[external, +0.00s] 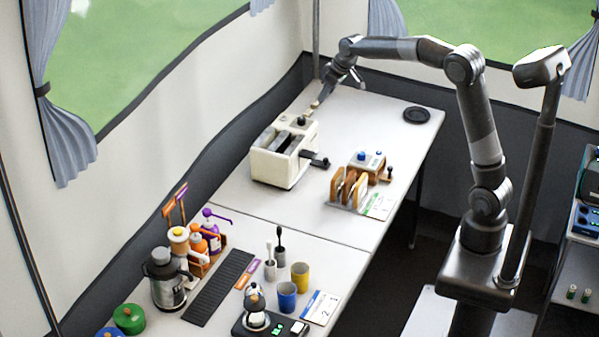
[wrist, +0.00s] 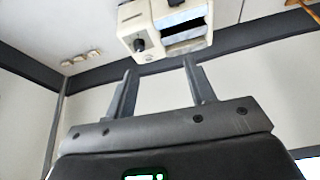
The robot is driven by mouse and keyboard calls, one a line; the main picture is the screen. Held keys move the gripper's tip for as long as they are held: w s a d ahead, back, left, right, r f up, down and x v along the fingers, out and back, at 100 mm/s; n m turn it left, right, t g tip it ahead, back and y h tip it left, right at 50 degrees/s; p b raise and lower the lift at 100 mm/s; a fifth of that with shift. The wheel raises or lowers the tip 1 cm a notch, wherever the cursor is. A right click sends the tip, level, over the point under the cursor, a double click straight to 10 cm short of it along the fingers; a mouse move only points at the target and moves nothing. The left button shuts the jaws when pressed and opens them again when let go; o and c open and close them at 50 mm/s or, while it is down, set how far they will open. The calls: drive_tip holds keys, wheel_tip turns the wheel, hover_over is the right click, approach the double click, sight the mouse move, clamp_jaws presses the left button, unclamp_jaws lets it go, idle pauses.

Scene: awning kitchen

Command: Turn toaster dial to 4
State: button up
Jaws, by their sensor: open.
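The cream toaster (external: 267,167) stands on the far table, with dark slots on top and a black lever at its right side. A dark knob (external: 301,121) shows at its far end. In the wrist view the toaster (wrist: 130,28) is at the top, with a round black dial (wrist: 139,45) on its cream face. The dial's number marks are too small to read. My gripper (external: 328,92) is beyond the toaster's far end, apart from it. In the wrist view my gripper (wrist: 159,64) is open and empty, its fingertips below the toaster in the picture.
Small tan pieces (external: 314,105) lie by the toaster's far end. A rack of bread slices (external: 347,187) and a wooden box with blue knobs (external: 368,161) stand to its right. A black round mat (external: 416,115) lies at the back right. The wall is close on the left.

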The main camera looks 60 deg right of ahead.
approach(301, 118)
drive_tip(key=x, duration=0.8)
drive_tip(key=shift+f, duration=0.25)
drive_tip(key=c, duration=1)
drive_tip(key=shift+m, duration=0.3)
